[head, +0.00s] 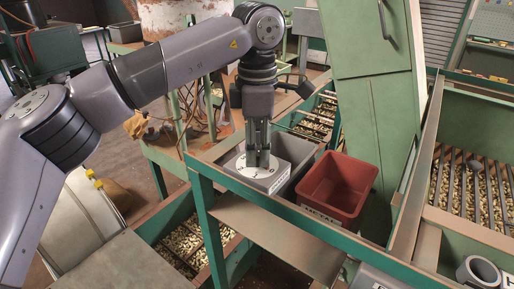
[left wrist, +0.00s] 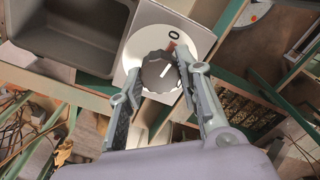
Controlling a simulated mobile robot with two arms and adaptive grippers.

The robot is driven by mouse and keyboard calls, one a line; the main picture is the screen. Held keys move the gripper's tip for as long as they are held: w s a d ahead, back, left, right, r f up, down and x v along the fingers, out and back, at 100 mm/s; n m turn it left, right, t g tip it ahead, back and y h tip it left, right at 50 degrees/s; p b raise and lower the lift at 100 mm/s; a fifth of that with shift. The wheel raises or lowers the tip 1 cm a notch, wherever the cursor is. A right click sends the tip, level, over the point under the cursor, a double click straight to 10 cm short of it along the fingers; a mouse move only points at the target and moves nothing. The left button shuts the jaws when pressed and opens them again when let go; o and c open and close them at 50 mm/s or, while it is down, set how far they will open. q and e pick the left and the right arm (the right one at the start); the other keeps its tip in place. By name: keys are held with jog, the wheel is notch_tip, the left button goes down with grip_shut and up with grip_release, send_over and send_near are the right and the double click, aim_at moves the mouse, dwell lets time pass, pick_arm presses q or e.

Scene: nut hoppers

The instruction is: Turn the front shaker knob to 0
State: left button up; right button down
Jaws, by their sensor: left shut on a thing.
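The front shaker knob (left wrist: 158,74) is dark and ribbed and sits on a white round dial on a pale control box (head: 268,184). In the left wrist view a 0 is printed at the top of the dial, with a red mark below it. The knob's white pointer line slants up and right, somewhat clockwise of the 0. My left gripper (head: 260,163) comes down from above, its fingers (left wrist: 157,84) on either side of the knob, shut on it. My right gripper is not in view.
A grey bin (head: 296,150) stands behind the box and a red bin (head: 340,185) to its right. A green frame rail (head: 275,208) runs along the front. A tall green panel (head: 372,100) rises at the right, beside a hopper of nuts (head: 470,195).

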aim_at(257, 150)
pick_arm(q)
jog(key=shift+n, duration=0.6)
jog(key=shift+r, duration=0.1)
jog(key=o, duration=1.1)
jog(key=shift+o, duration=0.2)
notch_tip(257, 150, up, 12)
